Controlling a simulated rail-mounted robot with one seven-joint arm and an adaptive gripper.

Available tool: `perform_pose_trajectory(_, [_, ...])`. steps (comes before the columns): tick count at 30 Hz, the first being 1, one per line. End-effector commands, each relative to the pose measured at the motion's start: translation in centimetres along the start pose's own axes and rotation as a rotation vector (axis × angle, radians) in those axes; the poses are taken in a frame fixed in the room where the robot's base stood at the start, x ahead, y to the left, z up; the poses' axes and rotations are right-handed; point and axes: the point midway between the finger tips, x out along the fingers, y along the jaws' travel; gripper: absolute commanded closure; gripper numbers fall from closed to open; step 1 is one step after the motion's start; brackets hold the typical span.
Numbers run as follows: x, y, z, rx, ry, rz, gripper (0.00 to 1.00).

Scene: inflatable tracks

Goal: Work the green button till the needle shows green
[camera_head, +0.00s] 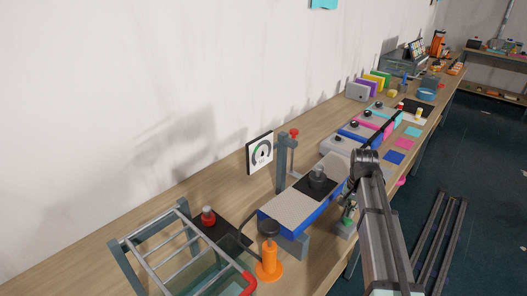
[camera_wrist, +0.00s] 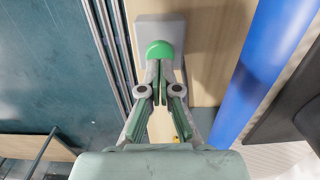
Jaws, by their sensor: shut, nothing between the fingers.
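The green button (camera_wrist: 159,48) is a round dome on a grey box (camera_wrist: 172,28) in the wrist view. My gripper (camera_wrist: 160,68) is shut and empty, with its fingertips at the near edge of the dome. They overlap it in the picture; I cannot tell whether they touch or press it. In the head view my gripper (camera_head: 349,208) points down over the box (camera_head: 345,229) at the bench's front edge, hiding part of it. The gauge (camera_head: 260,152) is a square white dial with a dark frame; its needle is too small to read.
A blue-edged inflatable track (camera_head: 290,207) lies just left of my gripper, with a dark weight (camera_head: 317,180) on it. An orange pump (camera_head: 269,260) and a metal frame (camera_head: 165,245) stand nearer on the bench.

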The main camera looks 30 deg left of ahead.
Motion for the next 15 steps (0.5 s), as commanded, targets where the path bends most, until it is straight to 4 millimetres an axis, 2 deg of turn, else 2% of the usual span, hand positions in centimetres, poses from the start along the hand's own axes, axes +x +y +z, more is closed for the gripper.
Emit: perform_pose_trajectory(15, [0.52, 0.00, 0.00, 0.000, 0.000, 0.000, 1.00])
